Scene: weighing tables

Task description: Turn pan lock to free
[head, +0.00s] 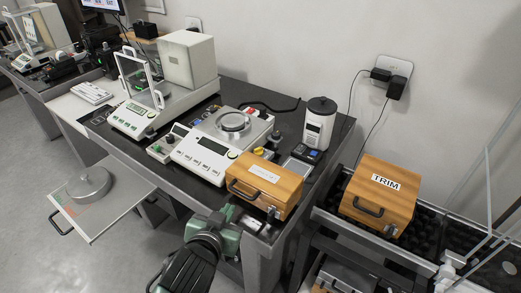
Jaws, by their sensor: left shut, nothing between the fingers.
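A balance (209,147) with a grey display and a round metal pan (232,122) stands on the dark table. A small yellow knob (258,151) sits at its right side; I cannot tell whether this is the pan lock or read its setting. My right gripper is not in view.
A wooden box (264,184) with a handle stands between my left gripper and the yellow knob. Another balance (137,118) stands to the left, a white canister (318,125) behind. A TRIM box (377,195) is at right. A pull-out shelf (110,211) holds a metal weight.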

